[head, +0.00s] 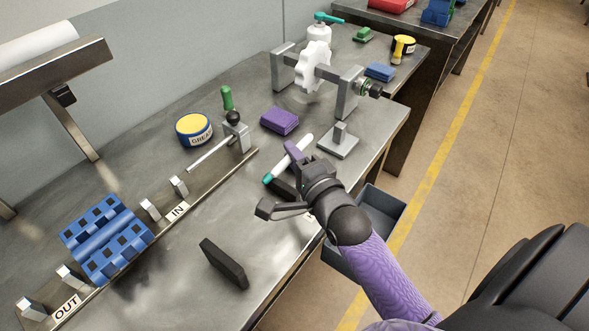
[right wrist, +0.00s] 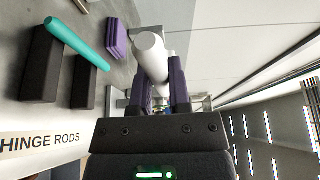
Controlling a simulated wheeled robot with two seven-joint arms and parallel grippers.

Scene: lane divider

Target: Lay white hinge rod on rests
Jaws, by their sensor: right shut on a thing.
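My right gripper (head: 297,158) is shut on a white hinge rod (head: 285,162), which it holds above the bench. In the right wrist view the white rod (right wrist: 152,55) sits between the purple fingers, seen nearly end-on. A teal rod (right wrist: 78,43) lies across black blocks (right wrist: 38,65) beside it; its teal end (head: 267,178) shows in the head view at the white rod's lower end. Small metal rests stand in pairs by the IN label (head: 178,187) and the OUT label (head: 68,274). A blue hinged piece (head: 105,238) lies between these pairs. My left gripper is not in view.
A grease tin (head: 193,130), a purple block (head: 279,121) and a metal stand (head: 338,143) are nearby. A black block (head: 224,263) is near the front edge.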

